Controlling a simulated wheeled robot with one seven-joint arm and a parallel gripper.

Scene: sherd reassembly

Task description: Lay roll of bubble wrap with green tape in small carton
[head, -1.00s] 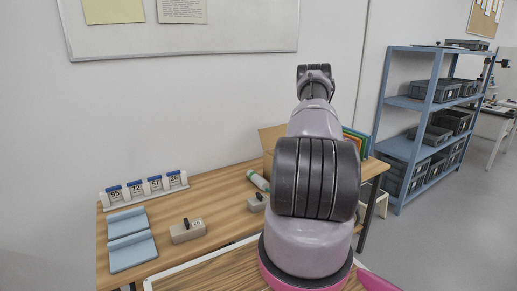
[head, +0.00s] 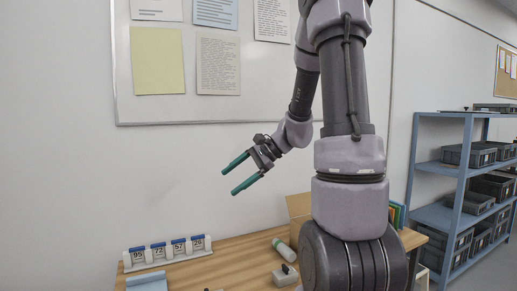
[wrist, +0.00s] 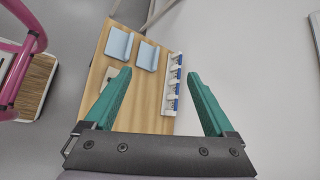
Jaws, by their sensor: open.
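A pale roll with a green end (head: 284,249), which looks like the bubble wrap roll, lies on the table in the head view, left of my arm. A brown cardboard carton (head: 297,207) stands behind it, largely hidden by my arm. My gripper (head: 229,182) is open and empty, raised well above the table in front of the wall. Its green fingers are spread wide in the wrist view (wrist: 159,75), with neither roll nor carton visible there.
A numbered rack (head: 168,253) stands at the table's back left, with blue trays (wrist: 119,43) beside it. A grey block with a dark top (head: 285,274) sits near the roll. Coloured upright items (head: 397,214) stand right of my arm. A blue shelf (head: 440,165) holds grey bins.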

